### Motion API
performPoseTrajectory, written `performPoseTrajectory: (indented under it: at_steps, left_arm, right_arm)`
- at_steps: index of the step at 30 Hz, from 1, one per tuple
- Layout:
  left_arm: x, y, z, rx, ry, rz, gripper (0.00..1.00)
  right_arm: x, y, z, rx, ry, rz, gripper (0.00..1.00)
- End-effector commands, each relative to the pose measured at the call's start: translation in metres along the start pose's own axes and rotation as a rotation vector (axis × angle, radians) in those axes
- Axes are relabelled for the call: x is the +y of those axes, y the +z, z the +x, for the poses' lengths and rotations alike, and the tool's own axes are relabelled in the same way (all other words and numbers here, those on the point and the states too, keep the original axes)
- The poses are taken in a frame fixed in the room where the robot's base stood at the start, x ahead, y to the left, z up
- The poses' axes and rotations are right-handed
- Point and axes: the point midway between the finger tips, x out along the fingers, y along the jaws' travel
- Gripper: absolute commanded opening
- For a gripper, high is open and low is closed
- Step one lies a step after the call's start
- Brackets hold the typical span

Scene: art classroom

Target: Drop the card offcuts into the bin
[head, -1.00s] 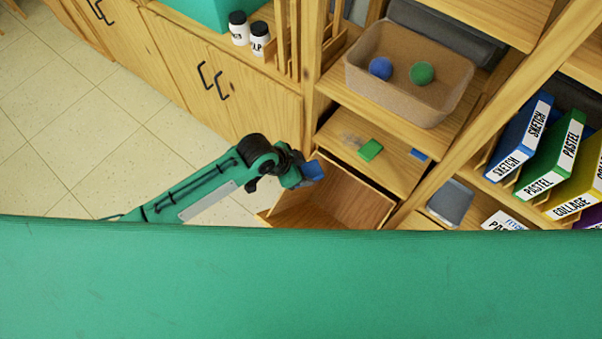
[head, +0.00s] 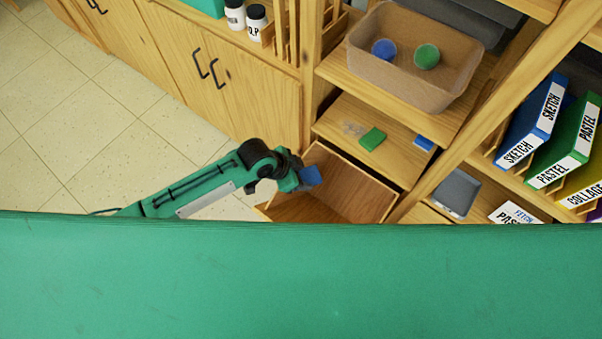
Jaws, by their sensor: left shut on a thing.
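My left gripper (head: 300,180) is shut on a small blue piece (head: 310,176), which looks like a card offcut. It holds the piece over the left part of an open wooden drawer or box (head: 362,193). I cannot tell how high the piece is above its floor. A green piece (head: 372,139) and another blue piece (head: 424,143) lie apart on the wooden shelf above the drawer. A tan bin (head: 405,88) on the shelf above that holds a blue ball (head: 384,50) and a green ball (head: 427,56). My right gripper is not in view.
A grey tray (head: 456,193) sits right of the drawer. Folders (head: 535,120) stand in the shelving at the right. White jars (head: 255,20) stand on the cabinet at the back. A slanted wooden post (head: 480,120) divides the shelving. Tiled floor (head: 100,130) is clear at the left.

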Motion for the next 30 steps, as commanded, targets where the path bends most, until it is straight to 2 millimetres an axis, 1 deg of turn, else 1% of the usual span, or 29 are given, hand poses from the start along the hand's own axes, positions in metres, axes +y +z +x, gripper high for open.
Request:
performPoseTrajectory:
  at_steps: [3,4,7,8,16,20,23,26,30]
  left_arm:
    - [0.0,-0.001,-0.001,0.0,0.0,0.0,0.28]
    - [0.0,-0.001,-0.001,0.0,0.0,0.0,0.53]
    - [0.0,-0.001,-0.001,0.0,0.0,0.0,0.73]
    - [0.0,-0.001,-0.001,0.0,0.0,0.0,0.74]
    - [0.0,-0.001,-0.001,0.0,0.0,0.0,0.74]
    - [0.0,-0.001,-0.009,0.002,-0.001,0.0,0.74]
    - [-0.001,0.0,-0.022,0.001,-0.001,0.002,0.74]
    - [-0.001,0.0,-0.042,0.001,-0.003,0.002,0.74]
    - [-0.001,0.0,-0.074,0.001,-0.004,0.003,0.74]
  right_arm:
    - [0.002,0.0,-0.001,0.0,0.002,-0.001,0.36]
    - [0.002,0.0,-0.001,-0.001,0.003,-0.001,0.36]
    - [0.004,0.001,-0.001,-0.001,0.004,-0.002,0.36]
    - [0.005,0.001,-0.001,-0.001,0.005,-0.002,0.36]
    - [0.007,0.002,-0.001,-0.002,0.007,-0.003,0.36]
    - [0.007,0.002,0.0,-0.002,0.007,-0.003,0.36]
    - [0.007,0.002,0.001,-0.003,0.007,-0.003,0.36]
    - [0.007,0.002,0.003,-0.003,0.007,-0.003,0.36]
    - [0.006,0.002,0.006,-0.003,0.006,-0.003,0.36]
